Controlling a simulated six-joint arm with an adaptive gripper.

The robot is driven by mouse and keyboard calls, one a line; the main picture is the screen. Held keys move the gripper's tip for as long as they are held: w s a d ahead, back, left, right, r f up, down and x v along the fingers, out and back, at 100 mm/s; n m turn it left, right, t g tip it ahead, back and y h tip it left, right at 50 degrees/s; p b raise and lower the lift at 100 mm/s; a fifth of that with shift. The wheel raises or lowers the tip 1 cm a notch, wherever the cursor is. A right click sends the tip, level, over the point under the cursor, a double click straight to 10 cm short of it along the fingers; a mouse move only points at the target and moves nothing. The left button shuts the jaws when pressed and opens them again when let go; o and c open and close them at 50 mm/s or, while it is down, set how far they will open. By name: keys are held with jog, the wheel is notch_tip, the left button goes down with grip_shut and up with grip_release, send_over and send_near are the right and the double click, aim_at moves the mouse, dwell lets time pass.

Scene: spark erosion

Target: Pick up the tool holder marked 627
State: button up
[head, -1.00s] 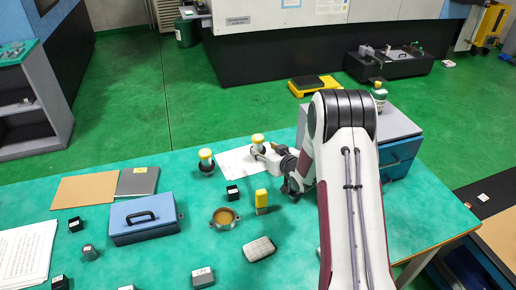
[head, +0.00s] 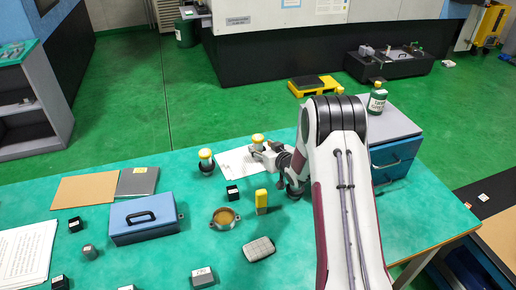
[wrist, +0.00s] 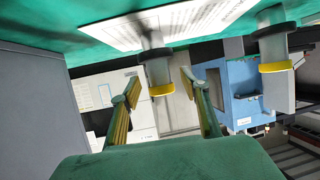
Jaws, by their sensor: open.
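Two upright holders with yellow tops and dark collars stand at the table's far side. The right one (head: 257,139) is beside my gripper (head: 266,155); the left one (head: 205,164) stands clear of it. The wrist view is upside down, with the table at the top. There my gripper (wrist: 160,85) is open and empty. The nearer holder (wrist: 159,70) shows between the fingertips, apparently beyond them, and no contact can be seen. The other holder (wrist: 275,85) is off to the right. I cannot read the number 627 on either.
A white sheet (head: 232,165) lies by the holders. In front are a small black block (head: 232,193), a yellow block (head: 261,201), a round brown dish (head: 223,218) and a blue case (head: 130,231).

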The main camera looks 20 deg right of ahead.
aim_at(260, 144)
jog(key=shift+x, duration=2.3)
jog(key=shift+w+d+r, duration=0.1)
jog(key=shift+r, duration=0.05)
jog(key=shift+r, duration=0.1)
grip_shut()
